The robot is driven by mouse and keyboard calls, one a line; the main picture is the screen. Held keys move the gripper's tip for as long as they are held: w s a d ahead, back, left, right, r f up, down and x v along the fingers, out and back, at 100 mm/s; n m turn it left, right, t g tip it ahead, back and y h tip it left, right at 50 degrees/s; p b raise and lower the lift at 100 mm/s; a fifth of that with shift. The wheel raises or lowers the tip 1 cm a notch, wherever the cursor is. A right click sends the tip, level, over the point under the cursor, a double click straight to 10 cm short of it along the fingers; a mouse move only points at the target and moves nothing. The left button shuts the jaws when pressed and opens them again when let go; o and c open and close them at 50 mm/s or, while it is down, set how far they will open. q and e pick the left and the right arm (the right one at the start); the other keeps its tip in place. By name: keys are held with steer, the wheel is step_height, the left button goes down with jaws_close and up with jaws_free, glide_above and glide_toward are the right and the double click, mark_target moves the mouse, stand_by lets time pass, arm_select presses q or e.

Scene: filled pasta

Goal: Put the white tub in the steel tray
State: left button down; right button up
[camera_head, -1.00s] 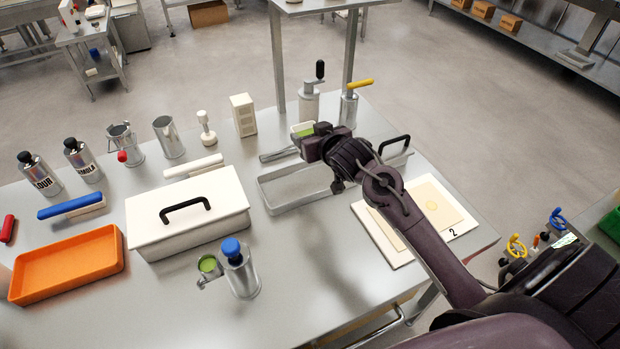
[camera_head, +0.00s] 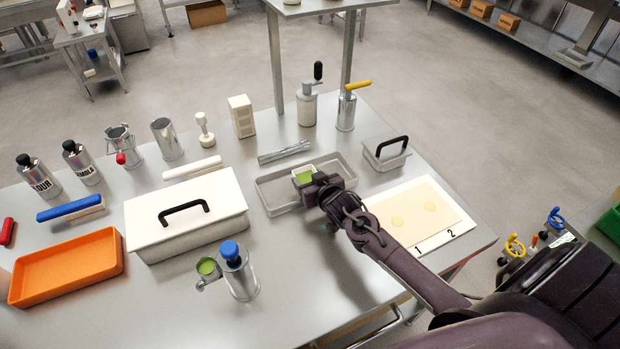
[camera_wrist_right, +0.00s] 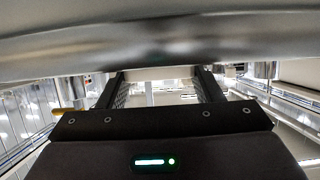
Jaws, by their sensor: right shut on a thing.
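The white tub (camera_head: 296,181), with green filling, is small and partly hidden by my right gripper (camera_head: 311,184). My right gripper is shut on the tub and holds it within the outline of the steel tray (camera_head: 262,194). The head view does not show clearly whether the tub touches the tray floor. In the right wrist view, the two dark fingers (camera_wrist_right: 160,88) stand on either side of a pale strip of the tub (camera_wrist_right: 158,73). My left gripper is not in view.
Tongs (camera_head: 284,153) lie behind the tray. A black-handled steel lid or box (camera_head: 386,155) stands to its right, and a numbered board (camera_head: 445,240) in front right. A white lidded box (camera_head: 160,222) is at the left. A blue-topped bottle (camera_head: 240,278) stands in front.

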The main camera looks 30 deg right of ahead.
steer(key=shift+f, duration=0.2)
steer(key=o, duration=0.9)
steer(key=shift+o, duration=0.2)
steer(key=shift+r, duration=0.1)
steer(key=shift+r, duration=0.15)
steer(key=shift+s, duration=0.3)
steer(key=v, duration=1.1)
steer(key=shift+s+r, duration=0.15)
steer(key=shift+s, duration=0.05)
steer(key=shift+s, duration=0.1)
